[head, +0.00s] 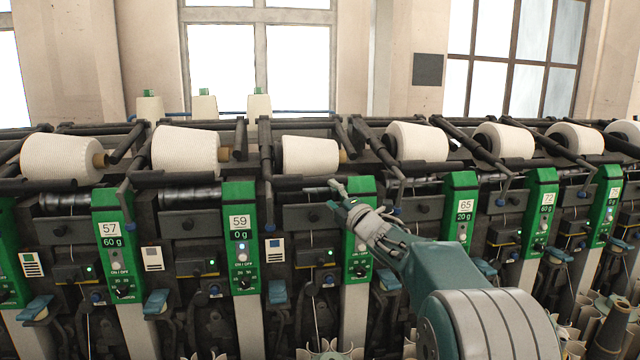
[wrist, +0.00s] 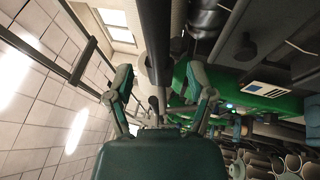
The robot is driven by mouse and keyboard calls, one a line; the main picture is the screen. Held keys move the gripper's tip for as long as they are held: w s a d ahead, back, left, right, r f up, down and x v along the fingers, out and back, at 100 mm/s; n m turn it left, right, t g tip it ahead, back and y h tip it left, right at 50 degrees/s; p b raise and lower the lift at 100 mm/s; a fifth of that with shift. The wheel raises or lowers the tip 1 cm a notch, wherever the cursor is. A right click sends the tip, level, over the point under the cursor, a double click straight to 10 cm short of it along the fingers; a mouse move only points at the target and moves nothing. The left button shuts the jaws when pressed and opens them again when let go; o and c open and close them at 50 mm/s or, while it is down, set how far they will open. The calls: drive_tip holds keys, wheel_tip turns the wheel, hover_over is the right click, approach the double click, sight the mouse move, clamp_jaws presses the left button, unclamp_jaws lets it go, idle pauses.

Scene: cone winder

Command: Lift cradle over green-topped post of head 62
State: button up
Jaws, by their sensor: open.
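In the head view, the green-topped post (head: 360,251) between those marked 59 and 65 stands right of centre. My gripper and arm cover its number. Its white yarn cone (head: 310,155) sits in a black cradle above and left of it. My gripper (head: 340,193) is in front of the post's upper part, below the cone. In the wrist view, my gripper (wrist: 160,72) is open, with a finger on each side of a dark bar (wrist: 157,45). Contact with the bar cannot be told. The green post (wrist: 192,82) shows behind the right finger.
Neighbouring green posts 59 (head: 240,230) and 65 (head: 462,212) stand close on both sides. More cones, such as one on the left (head: 185,151), sit on black cradles along the machine. Blue-tipped levers stick out below. Windows and wall lie behind.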

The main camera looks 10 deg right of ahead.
sight(327, 185)
drive_tip(key=w, duration=0.2)
drive_tip(key=w+r, duration=0.1)
drive_tip(key=w, duration=0.1)
drive_tip(key=shift+w+a+r, duration=0.1)
drive_tip(key=shift+w+a, duration=0.1)
drive_tip(key=shift+w+a+r, duration=0.1)
drive_tip(key=shift+w+a, duration=0.15)
drive_tip(key=shift+w+a+r, duration=0.1)
drive_tip(key=shift+w+a, duration=0.25)
drive_tip(key=shift+a, duration=0.25)
drive_tip(key=shift+d, duration=0.2)
drive_tip(key=shift+c, duration=0.2)
drive_tip(key=shift+d, duration=0.15)
clamp_jaws()
